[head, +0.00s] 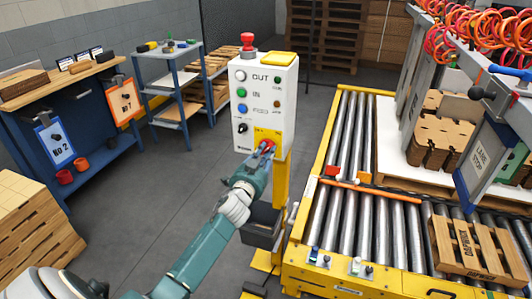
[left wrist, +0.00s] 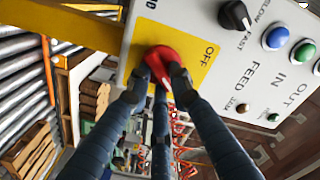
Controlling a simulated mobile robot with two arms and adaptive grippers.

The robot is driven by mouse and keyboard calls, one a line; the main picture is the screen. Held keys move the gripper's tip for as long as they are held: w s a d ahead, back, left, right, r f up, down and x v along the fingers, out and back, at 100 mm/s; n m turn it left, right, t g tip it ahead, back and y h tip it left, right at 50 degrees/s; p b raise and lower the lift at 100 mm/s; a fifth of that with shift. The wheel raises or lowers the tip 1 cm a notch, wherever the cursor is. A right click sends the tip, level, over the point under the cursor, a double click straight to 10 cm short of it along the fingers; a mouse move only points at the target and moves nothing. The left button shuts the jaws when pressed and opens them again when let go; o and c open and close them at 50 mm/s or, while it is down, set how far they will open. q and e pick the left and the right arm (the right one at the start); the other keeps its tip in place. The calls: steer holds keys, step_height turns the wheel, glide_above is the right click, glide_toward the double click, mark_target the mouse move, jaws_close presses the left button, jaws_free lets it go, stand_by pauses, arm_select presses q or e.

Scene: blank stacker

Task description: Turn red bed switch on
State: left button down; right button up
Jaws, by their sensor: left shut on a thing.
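The red bed switch (head: 268,145) is a rotary knob on a yellow plate (head: 262,133) low on the white control box (head: 262,85). My left gripper (head: 263,152) reaches up to it from below and is shut on the knob. In the left wrist view the red bed switch (left wrist: 163,62) shows between the dark fingertips of my left gripper (left wrist: 160,78). The word OFF is printed beside it on the yellow plate (left wrist: 185,42). The fingers hide part of the knob, so its exact angle is hard to tell. My right gripper is not in view.
The box also carries a black SLOW/FAST knob (left wrist: 234,14) and several coloured buttons, with a red mushroom button (head: 248,40) on top. A yellow post (head: 281,180) holds the box. A roller conveyor (head: 345,140) lies to the right; open floor (head: 150,190) lies left.

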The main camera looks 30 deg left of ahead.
arm_select(q)
steer(key=shift+f+m, duration=0.15)
steer(key=shift+m, duration=0.35)
steer(key=c, duration=1.5)
jaws_free()
steer(key=shift+c, duration=0.2)
steer(key=v, duration=1.2)
